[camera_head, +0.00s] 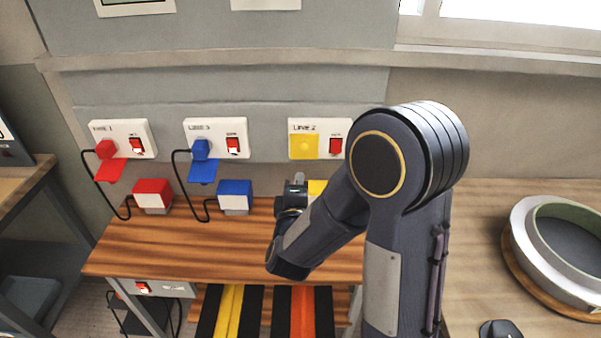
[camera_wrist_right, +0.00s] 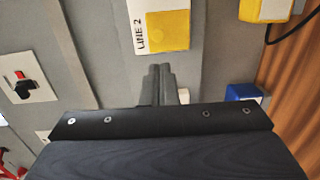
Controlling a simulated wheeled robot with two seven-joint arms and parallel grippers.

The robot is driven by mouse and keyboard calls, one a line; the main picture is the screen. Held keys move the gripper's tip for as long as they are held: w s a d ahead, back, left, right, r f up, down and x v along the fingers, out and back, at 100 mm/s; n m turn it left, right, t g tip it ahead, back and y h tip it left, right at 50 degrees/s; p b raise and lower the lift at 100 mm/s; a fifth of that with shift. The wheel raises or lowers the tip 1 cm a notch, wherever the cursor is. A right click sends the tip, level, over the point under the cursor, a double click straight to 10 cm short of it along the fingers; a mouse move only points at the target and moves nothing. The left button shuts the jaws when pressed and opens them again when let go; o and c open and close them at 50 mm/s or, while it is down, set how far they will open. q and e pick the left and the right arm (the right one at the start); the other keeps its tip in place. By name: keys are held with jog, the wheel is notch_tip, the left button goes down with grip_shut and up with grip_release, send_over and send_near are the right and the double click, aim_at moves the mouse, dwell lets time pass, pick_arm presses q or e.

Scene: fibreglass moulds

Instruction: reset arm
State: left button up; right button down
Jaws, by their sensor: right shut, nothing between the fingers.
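My right arm reaches across the head view. Its gripper (camera_head: 298,182) is above the back of the wooden bench, just below the Line 2 panel (camera_head: 319,146), partly hidden by its own wrist. In the right wrist view the two fingers (camera_wrist_right: 160,84) are pressed together with nothing between them. The white Line 2 panel with its yellow square (camera_wrist_right: 168,30) is beyond the fingertips, apart from them. My left gripper is in neither view.
A red plug (camera_head: 106,149) and a blue plug (camera_head: 201,149) sit in two wall panels. Red (camera_head: 153,195) and blue (camera_head: 235,196) boxes stand on the bench (camera_head: 180,250). A yellow object (camera_head: 317,188) is close by the gripper. A round mould (camera_head: 530,215) is at right.

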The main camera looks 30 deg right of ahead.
jog(key=s+a+r+m+g+y, duration=0.1)
jog(key=s+a+m+g+y, duration=0.2)
jog(key=s+a+m+y, duration=0.85)
jog(key=s+d+f+m+g+y, duration=0.1)
jog(key=s+g, duration=0.4)
jog(key=s, duration=0.8)
jog(key=shift+d+f+g+y, duration=0.4)
jog(key=shift+d+f+y, duration=0.25)
jog(key=shift+d+f, duration=0.05)
jog(key=shift+w, duration=0.15)
